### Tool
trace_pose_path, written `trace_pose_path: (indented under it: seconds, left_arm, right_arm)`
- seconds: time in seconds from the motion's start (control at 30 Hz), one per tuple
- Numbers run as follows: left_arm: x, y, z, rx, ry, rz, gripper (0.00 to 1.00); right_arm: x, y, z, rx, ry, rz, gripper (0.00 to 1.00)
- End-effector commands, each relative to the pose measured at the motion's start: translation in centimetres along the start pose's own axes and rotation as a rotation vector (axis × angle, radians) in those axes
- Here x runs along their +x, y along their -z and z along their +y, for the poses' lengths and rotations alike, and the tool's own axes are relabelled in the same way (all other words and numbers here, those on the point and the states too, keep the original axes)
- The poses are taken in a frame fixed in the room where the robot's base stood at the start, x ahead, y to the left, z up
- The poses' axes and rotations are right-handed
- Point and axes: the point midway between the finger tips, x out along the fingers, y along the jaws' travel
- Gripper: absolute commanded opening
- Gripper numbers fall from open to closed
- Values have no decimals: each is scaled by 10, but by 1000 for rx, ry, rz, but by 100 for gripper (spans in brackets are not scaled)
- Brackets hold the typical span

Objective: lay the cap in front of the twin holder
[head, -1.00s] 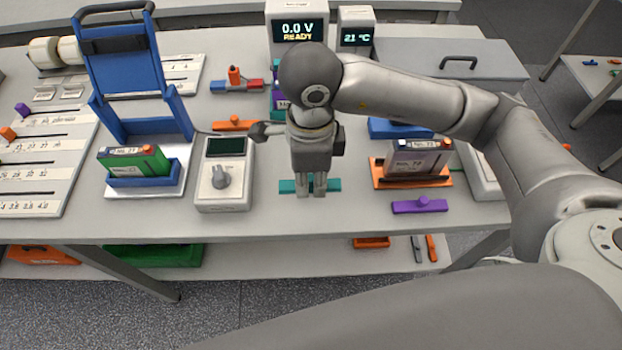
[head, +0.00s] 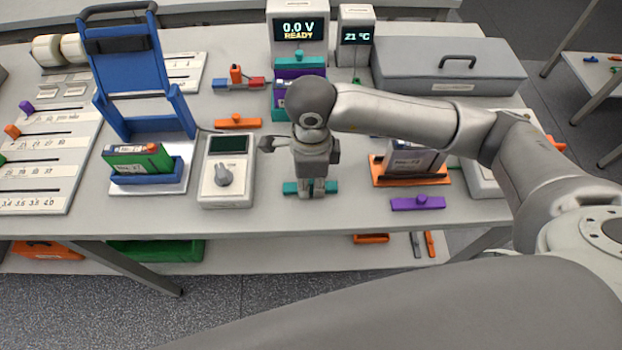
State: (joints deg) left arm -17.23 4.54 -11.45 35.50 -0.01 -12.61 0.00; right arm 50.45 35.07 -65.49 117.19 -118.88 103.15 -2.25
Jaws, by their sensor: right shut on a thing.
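My right gripper (head: 311,192) points straight down near the front middle of the table, its fingers shut on the teal cap (head: 290,188). The cap is a flat bar lying crosswise, with an end showing on each side of the fingers. It is at or just above the tabletop; I cannot tell if it touches. Behind it, a teal and purple stacked piece (head: 299,66), perhaps the twin holder, stands before the voltage display; my arm hides its lower part. My left gripper is not in view.
A grey meter with a dial (head: 227,174) stands left of the cap. An orange holder with a grey cell (head: 404,171) and a purple bar (head: 418,203) are to the right. An orange bar (head: 237,122) lies behind the meter. The table front strip (head: 300,219) is clear.

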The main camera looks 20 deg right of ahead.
Motion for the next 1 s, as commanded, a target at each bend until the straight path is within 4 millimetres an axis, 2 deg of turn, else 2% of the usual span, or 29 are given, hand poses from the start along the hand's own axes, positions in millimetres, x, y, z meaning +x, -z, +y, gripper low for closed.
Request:
trace_pose_path:
  seconds: [0.03,0.17,0.2,0.47,0.6,0.63,0.77,1.0]
  left_arm:
    - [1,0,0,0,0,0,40]
    - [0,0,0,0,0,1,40]
    - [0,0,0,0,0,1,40]
    - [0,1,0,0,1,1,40]
    - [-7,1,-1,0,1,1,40]
    - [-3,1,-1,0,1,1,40]
    - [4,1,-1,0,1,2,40]
    - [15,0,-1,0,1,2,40]
  right_arm:
    - [0,0,0,0,0,0,24]
    - [0,0,0,0,0,0,41]
    - [0,0,0,0,0,0,42]
    - [0,0,0,0,-1,0,42]
    - [-6,0,0,0,-1,0,42]
    - [-8,0,0,0,2,-2,42]
    - [-31,-1,-1,-2,6,-4,42]
    - [-86,-1,-1,-1,5,-3,42]
